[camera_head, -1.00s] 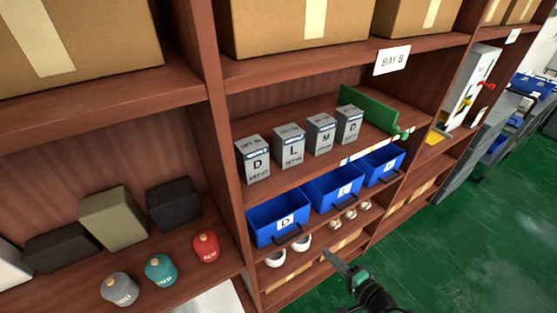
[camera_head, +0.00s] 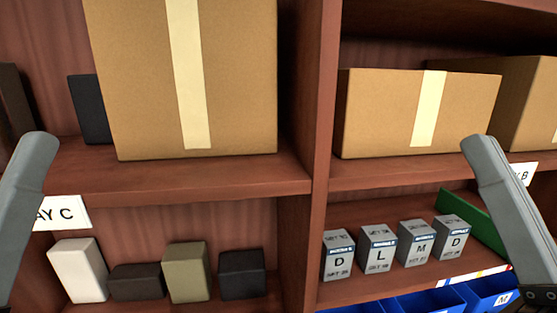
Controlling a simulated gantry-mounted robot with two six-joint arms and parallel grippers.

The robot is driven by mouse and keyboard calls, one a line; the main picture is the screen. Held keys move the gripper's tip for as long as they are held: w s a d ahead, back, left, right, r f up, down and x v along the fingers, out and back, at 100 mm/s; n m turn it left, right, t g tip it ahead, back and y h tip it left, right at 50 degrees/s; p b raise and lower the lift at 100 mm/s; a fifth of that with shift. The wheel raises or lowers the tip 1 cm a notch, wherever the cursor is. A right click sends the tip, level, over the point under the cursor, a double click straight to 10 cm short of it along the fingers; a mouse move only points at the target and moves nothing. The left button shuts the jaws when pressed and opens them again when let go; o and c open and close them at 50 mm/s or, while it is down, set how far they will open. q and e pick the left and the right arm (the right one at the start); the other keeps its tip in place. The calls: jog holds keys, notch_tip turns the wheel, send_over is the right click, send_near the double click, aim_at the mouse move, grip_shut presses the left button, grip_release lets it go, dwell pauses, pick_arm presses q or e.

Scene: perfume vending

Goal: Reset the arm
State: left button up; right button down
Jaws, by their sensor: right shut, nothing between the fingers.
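My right gripper (camera_head: 479,143) is raised close to the camera at the right, its grey fingers pointing up. It is shut and empty, in front of the shelving. My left gripper (camera_head: 40,140) is raised at the left edge. Only a grey finger shape shows there, and I cannot tell if it is open. Neither gripper is seen holding anything.
Several grey lettered boxes (camera_head: 378,248) stand on the right shelf beside a green divider (camera_head: 478,222). Blue bins (camera_head: 430,303) are below. Large cartons (camera_head: 225,80) fill the upper shelves. Dark, olive and white boxes (camera_head: 186,272) stand lower left.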

notch_tip(320, 180, up, 30)
jog(key=s+d+n+t+h+p, duration=0.1)
jog(key=h+p, duration=0.3)
jog(key=p, duration=2.5)
jog(key=shift+s+d, duration=0.6)
jog(key=shift+d, duration=0.3)
